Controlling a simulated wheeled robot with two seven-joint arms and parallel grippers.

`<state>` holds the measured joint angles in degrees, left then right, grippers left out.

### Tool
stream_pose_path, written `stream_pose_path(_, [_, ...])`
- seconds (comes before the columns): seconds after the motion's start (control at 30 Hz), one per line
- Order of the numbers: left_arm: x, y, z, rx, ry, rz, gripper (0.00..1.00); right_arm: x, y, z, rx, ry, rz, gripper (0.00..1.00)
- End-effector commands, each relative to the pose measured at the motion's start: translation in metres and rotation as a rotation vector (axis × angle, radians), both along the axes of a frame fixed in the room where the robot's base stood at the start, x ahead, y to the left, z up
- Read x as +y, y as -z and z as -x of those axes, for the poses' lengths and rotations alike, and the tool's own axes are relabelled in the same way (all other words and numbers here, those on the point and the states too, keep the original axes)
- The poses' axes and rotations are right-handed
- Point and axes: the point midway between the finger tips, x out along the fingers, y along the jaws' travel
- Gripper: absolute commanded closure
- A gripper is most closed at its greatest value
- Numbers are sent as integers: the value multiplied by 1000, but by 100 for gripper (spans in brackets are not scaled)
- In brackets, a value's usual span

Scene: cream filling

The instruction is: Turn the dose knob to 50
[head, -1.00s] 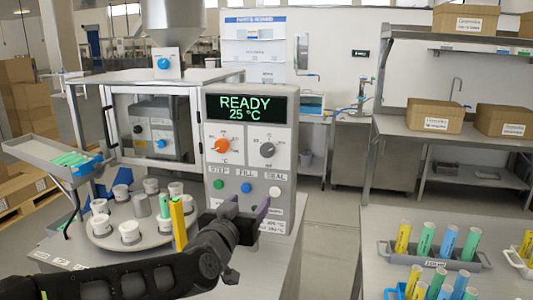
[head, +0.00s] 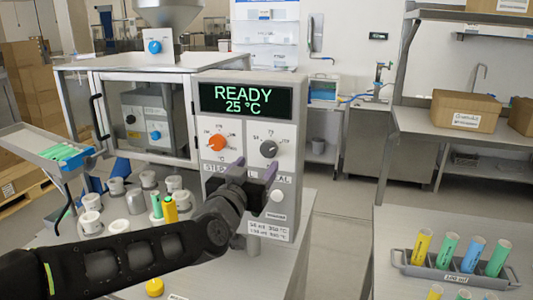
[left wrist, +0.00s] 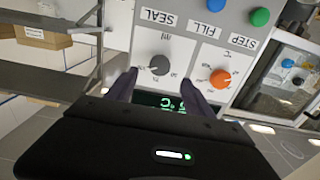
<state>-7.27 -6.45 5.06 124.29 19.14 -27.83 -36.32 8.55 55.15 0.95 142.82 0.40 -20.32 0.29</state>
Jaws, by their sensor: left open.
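The grey dose knob (head: 269,149) sits on the right of the machine's front panel, with a printed scale around it. Its pointer setting is too small to read. It also shows upside down in the left wrist view (left wrist: 160,65). My left gripper (head: 254,168) is open and empty in front of the panel, its fingertips just below the knobs in the head view. In the left wrist view the two fingers (left wrist: 160,88) stand either side of the grey knob's line, apart from it. My right gripper is not in view.
An orange knob (head: 217,142) is beside the grey one, under a display (head: 246,98) reading READY 25 °C. My gripper hides most of the button row; a white button (head: 277,196) shows. A turntable with several cups stands left. A tube rack (head: 455,276) is at the right.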

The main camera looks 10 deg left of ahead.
Motion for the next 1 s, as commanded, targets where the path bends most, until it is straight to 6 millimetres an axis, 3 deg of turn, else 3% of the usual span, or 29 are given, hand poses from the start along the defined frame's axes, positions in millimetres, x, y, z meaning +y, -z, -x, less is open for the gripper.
stream_pose_path(0.17, [-1, -1, -14, 2, 0, 0, 39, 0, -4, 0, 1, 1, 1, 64])
stream_pose_path(0.6, [-5, -1, -73, 2, 0, 1, 39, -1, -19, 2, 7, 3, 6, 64])
stream_pose_path(0.93, [-5, 0, -77, 0, 0, 0, 39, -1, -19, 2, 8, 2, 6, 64])
stream_pose_path(1.0, [-5, 0, -77, 0, 0, 0, 45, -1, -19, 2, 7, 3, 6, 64])
